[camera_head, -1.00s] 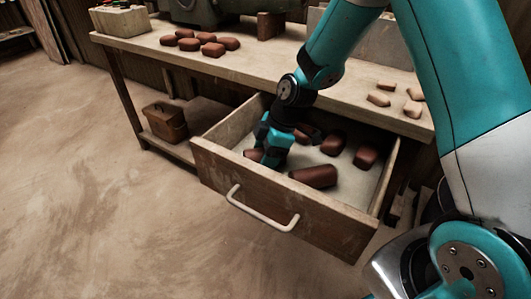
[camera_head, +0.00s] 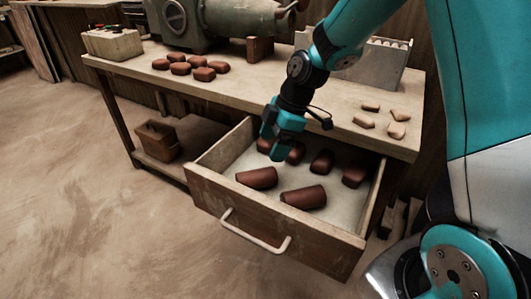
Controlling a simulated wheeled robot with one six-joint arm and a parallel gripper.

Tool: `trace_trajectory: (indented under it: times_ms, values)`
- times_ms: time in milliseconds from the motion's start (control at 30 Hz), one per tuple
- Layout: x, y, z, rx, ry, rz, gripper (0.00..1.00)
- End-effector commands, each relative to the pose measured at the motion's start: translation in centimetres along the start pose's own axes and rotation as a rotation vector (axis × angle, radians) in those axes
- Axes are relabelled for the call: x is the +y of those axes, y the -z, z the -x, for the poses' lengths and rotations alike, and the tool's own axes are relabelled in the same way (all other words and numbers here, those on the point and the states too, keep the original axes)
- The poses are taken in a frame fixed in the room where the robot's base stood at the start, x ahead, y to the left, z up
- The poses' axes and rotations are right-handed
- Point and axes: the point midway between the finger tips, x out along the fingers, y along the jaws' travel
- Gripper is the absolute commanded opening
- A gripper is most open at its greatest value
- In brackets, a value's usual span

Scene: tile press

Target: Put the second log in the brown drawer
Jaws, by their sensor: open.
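The brown drawer (camera_head: 255,222) stands open under the bench. Several reddish-brown logs lie inside it. One log (camera_head: 257,177) lies at the front left, just below my gripper, and another log (camera_head: 303,197) lies at the front middle, apart from it. More logs lie farther back, such as one (camera_head: 322,161) in the middle and one (camera_head: 354,176) at the right. My gripper (camera_head: 272,151) is open and empty above the drawer's left part, and partly hides logs behind it. I cannot tell which log is the second.
Several similar reddish-brown pieces (camera_head: 190,66) sit on the bench (camera_head: 245,92) at the left. Several pale pieces (camera_head: 381,119) lie at its right. A large green machine (camera_head: 205,22) stands at the back. A wooden box (camera_head: 157,141) sits on the lower shelf. The floor at left is clear.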

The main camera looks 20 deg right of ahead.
Motion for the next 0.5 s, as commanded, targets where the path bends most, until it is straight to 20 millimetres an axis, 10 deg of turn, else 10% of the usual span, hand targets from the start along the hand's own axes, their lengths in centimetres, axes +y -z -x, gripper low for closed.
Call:
trace_trajectory:
  times_ms: [233,500]
  values:
    - [-2.5,2.6,3.1,-0.002,0.003,-0.083,0.81]
    - [-15.8,9.1,8.6,-0.027,0.031,-0.509,0.81]
